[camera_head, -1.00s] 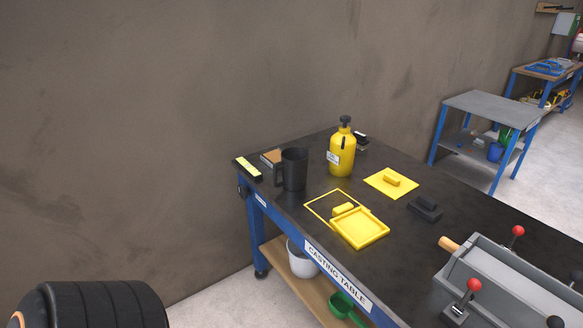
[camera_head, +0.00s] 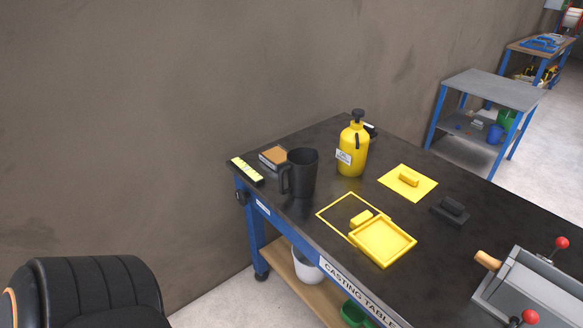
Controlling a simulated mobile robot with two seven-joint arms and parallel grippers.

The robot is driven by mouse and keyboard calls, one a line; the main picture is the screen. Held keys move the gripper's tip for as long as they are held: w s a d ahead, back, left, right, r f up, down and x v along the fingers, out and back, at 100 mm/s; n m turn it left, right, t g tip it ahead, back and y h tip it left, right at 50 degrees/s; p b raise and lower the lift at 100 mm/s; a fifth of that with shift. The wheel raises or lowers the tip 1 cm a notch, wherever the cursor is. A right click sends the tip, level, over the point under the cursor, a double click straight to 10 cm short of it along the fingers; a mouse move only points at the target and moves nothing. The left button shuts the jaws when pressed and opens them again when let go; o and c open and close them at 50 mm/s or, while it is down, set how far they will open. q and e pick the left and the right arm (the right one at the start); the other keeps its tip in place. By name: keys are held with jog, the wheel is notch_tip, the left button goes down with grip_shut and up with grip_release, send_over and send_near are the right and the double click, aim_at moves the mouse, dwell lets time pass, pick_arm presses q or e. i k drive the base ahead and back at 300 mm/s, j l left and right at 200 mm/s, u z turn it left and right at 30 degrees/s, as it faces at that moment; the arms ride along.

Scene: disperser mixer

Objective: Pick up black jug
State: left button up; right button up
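The black jug (camera_head: 303,173) stands upright near the far left corner of the casting table (camera_head: 285,232). Its handle is on the left side and its open top faces up. Neither of my grippers shows.
A yellow sprayer bottle (camera_head: 352,150) stands just right of the jug. A brush-like block (camera_head: 273,156) and a yellow-topped black tool (camera_head: 246,171) lie left of it. A yellow tray (camera_head: 383,242) lies in front. A grey machine (camera_head: 530,290) is at the right. A wall runs behind.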

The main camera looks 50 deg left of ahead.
aim_at(301, 166)
jog(key=i+j, duration=0.1)
jog(key=j, duration=0.4)
jog(key=i+j, duration=0.1)
jog(key=j, duration=0.4)
jog(key=i+j, duration=0.1)
jog(key=j, duration=0.4)
